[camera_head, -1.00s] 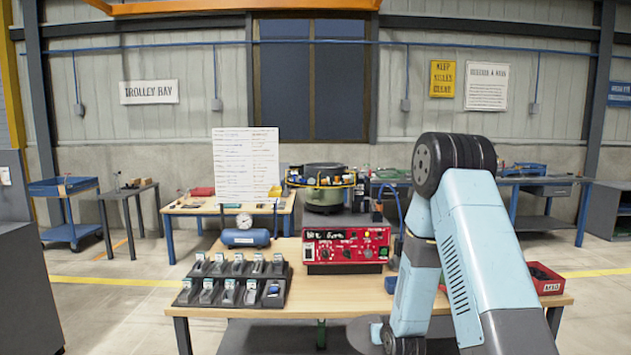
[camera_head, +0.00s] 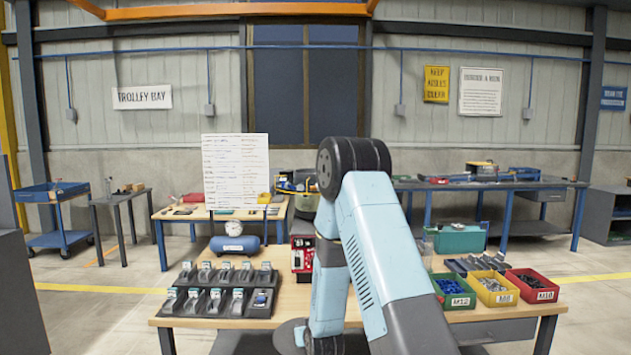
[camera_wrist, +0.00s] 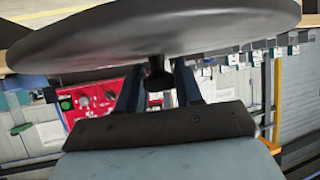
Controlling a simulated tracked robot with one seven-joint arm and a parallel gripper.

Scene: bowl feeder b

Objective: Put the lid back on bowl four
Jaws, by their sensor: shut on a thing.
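My gripper (camera_wrist: 157,82) is shut on the knob of a large grey round lid in the wrist view. The lid (camera_wrist: 150,35) spans the top of that view, its underside or face partly cut off by the frame. In the head view the lid (camera_head: 289,335) shows as a dark disc low in front of the workbench, partly behind my arm. My fingers are hidden there. I cannot tell which bowl is number four.
The near workbench (camera_head: 190,322) holds a rack of grey holders (camera_head: 215,300), a blue tank with a gauge (camera_head: 235,244) and a red control box (camera_head: 297,258), partly hidden. Green (camera_head: 453,290), yellow (camera_head: 494,289) and red (camera_head: 531,286) bins stand at right.

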